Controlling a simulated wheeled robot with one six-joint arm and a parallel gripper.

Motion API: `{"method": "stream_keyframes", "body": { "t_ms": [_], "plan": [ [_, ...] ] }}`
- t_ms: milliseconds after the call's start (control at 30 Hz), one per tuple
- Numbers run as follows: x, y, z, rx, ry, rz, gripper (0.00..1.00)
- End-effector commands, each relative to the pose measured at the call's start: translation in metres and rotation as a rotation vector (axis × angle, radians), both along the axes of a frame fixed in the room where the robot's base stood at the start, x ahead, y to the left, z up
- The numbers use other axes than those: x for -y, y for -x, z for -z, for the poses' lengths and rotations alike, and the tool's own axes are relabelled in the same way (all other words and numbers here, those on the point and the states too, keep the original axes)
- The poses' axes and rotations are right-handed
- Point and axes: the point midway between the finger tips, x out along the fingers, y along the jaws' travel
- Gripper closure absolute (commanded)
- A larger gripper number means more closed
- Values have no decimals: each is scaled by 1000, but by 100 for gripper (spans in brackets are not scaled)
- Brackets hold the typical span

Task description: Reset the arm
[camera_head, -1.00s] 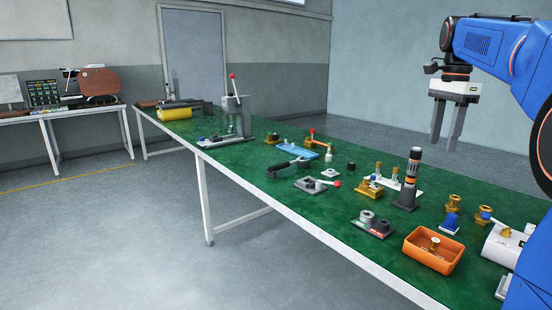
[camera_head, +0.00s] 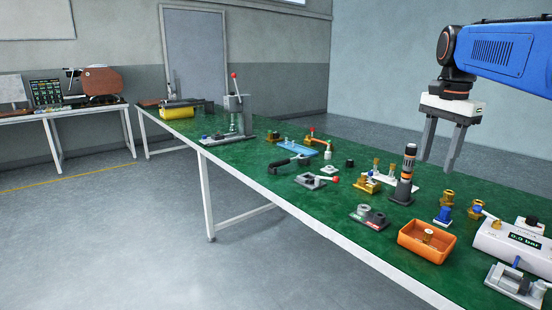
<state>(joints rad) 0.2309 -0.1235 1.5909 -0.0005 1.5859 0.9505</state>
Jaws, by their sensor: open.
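My gripper (camera_head: 438,157) hangs from my blue arm at the upper right, its two grey fingers pointing down and spread apart. It is open, with nothing between the fingers. It appears above the right part of the green bench (camera_head: 300,222), in front of the far wall in the picture, clear of the parts. The fingertips show close to the top of a black and orange cylinder (camera_head: 408,170), apart from it as far as I can tell.
An orange bin (camera_head: 427,243) with a brass part in it stands near the bench's front edge. To its right are a white gauge box (camera_head: 512,243) and a grey fixture (camera_head: 517,284). A lever press (camera_head: 237,115) stands farther back. Several small parts lie between.

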Motion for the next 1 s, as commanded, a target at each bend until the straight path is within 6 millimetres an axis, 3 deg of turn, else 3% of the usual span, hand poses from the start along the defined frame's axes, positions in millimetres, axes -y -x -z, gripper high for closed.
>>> {"method": "stream_keyframes", "body": {
  "t_ms": [267,500,800,1000],
  "plan": [
    [-42,67,48,76,49,-307,55],
    [-71,125,103,143,105,-580,55],
    [-97,197,187,221,194,-914,55],
    [-106,230,235,260,248,-1080,55]
  ]
}}
